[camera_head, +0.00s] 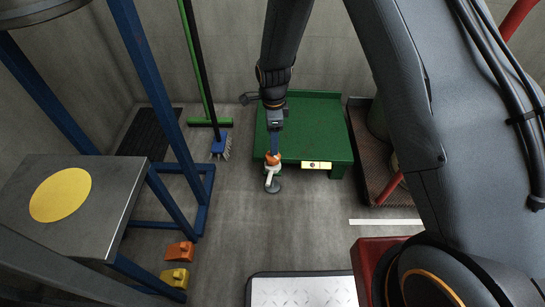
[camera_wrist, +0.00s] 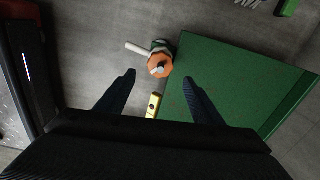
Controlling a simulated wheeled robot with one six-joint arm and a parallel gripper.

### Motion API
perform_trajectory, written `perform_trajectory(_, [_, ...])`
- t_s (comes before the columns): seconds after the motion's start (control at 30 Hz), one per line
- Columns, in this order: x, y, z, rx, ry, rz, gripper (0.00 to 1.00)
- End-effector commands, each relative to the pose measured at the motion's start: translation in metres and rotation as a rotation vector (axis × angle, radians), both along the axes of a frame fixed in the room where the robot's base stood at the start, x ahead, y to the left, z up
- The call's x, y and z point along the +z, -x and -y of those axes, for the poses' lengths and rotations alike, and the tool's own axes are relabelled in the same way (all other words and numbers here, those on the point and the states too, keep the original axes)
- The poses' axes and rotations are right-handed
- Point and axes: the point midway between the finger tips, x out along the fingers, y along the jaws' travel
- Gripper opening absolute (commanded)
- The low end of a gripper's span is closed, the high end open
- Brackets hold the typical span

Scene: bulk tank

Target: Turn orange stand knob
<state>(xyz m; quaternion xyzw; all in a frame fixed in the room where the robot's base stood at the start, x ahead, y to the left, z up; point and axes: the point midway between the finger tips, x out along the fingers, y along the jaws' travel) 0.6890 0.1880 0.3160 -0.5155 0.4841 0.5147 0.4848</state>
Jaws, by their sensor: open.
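The orange knob (camera_head: 273,158) tops a small stand with a pale handle (camera_head: 269,177) and a round grey-green base (camera_head: 272,187), in front of the green platform. In the wrist view the orange knob (camera_wrist: 160,66) has a light bolt at its centre, and the pale handle (camera_wrist: 137,48) points to the left. My gripper (camera_wrist: 159,79) is open, with its two dark fingers apart and the knob showing between and just beyond the tips. In the head view my gripper (camera_head: 274,150) is above the knob; whether it touches cannot be told.
The green platform (camera_head: 325,125) with a yellow label (camera_head: 316,165) stands behind the stand. A blue frame (camera_head: 199,185) and a metal plate with a yellow disc (camera_head: 60,195) are at left. Orange (camera_head: 181,251) and yellow (camera_head: 175,277) blocks lie on the floor. A brush (camera_head: 221,146) stands behind.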

Motion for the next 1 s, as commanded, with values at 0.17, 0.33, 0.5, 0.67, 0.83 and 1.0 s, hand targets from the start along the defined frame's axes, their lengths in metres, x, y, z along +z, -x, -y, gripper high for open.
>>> perform_trajectory(0.17, [-0.012, -0.001, -0.001, -0.011, 0.0, -0.001, 0.61])
perform_trajectory(0.33, [-0.033, -0.001, -0.001, -0.009, 0.0, -0.001, 0.61])
perform_trajectory(0.5, [-0.06, -0.001, -0.001, -0.009, 0.0, -0.001, 0.61])
perform_trajectory(0.67, [-0.078, -0.001, -0.001, -0.008, 0.0, -0.001, 0.61])
perform_trajectory(0.83, [-0.081, -0.001, -0.001, -0.008, 0.0, 0.001, 0.61])
perform_trajectory(1.0, [-0.08, -0.001, -0.001, -0.008, 0.0, 0.001, 0.54])
